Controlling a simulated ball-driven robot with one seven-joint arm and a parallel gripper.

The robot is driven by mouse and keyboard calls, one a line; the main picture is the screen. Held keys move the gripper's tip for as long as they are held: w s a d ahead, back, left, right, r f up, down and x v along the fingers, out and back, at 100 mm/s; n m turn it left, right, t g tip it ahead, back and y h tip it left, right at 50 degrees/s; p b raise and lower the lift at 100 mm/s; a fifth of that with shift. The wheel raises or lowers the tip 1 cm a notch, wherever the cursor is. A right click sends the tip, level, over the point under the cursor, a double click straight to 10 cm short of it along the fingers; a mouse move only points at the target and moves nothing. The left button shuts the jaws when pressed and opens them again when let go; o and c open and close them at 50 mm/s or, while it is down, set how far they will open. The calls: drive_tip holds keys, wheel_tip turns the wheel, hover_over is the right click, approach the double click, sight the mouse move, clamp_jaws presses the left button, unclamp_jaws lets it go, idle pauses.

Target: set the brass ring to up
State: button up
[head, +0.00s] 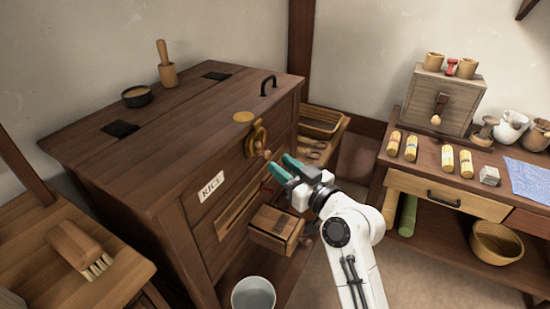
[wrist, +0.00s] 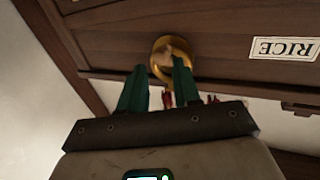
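The brass ring (head: 257,137) is on the upper front of the dark wooden chest, with a small light knob at its lower part. In the wrist view, which shows the chest upside down, the brass ring (wrist: 158,50) appears as a round gold shape beyond my fingertips. My gripper (head: 281,166) has two green fingers apart with nothing between them, just in front of and below the ring. The right finger (wrist: 183,80) overlaps the ring in the wrist view; I cannot tell whether it touches.
The chest front has a RICE label (head: 211,187) and a small open drawer (head: 276,229) below my gripper. A bucket (head: 253,293) stands by the chest's foot. A brush (head: 77,247) lies on the left bench. A side table (head: 431,156) with several rolls stands at right.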

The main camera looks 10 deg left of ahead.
sight(269, 157)
drive_tip(key=shift+x, duration=1.95)
drive_tip(key=shift+s, duration=0.1)
drive_tip(key=shift+c, duration=0.2)
clamp_jaws()
